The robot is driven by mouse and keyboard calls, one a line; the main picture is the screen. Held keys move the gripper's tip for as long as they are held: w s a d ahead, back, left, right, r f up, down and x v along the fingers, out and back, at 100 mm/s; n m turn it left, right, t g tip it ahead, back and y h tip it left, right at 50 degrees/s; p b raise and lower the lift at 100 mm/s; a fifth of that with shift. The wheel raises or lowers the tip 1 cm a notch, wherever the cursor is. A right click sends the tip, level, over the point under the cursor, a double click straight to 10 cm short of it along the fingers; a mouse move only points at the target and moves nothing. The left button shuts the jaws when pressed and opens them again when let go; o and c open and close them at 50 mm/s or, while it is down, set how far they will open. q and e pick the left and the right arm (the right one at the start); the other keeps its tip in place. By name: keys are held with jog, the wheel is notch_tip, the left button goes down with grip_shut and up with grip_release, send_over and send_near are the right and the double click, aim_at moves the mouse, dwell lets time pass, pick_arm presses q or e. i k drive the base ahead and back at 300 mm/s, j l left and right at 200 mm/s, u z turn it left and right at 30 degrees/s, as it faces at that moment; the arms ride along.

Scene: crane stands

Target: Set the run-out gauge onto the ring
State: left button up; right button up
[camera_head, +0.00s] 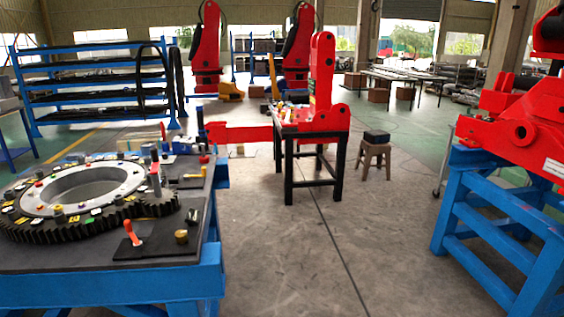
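The ring (100,212) is a large black toothed ring with a pale metal inner face. It lies flat on the dark top of a blue-framed table (160,285) at the left. Small coloured tags and parts sit around its face. I cannot tell for sure which thing is the run-out gauge. A small upright grey-brown piece (155,180) stands at the ring's right edge. An orange-handled tool (131,233) stands on a black plate at the table's front. Neither of my grippers is in view.
A brass cylinder (181,236) and a yellow-handled tool (192,176) are on the left table. A black table (310,134) with red crane parts stands mid-floor, beside a stool (375,153). A blue stand (490,215) carries red machinery at right. The floor between is clear.

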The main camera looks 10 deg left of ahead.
aim_at(186, 142)
jog(key=i+u, duration=0.35)
jog(key=i+l+u, duration=0.2)
jog(key=u, duration=0.15)
jog(key=i+l+u, duration=0.35)
jog(key=u, duration=0.4)
jog(key=i+l+u, duration=0.35)
jog(key=l, duration=0.25)
jog(key=i+l+u, duration=0.15)
jog(key=l, duration=0.2)
jog(key=i+l+u, duration=0.2)
jog(key=l, duration=0.15)
jog(key=i+l, duration=0.15)
jog(key=l, duration=0.25)
jog(key=i+l, duration=0.1)
jog(key=l, duration=0.25)
jog(key=i+l, duration=0.15)
jog(key=l, duration=0.25)
jog(key=i+l+u, duration=0.1)
jog(key=l, duration=0.25)
jog(key=i+l, duration=0.15)
jog(key=l, duration=0.25)
jog(key=i+l, duration=0.1)
jog(key=l, duration=0.3)
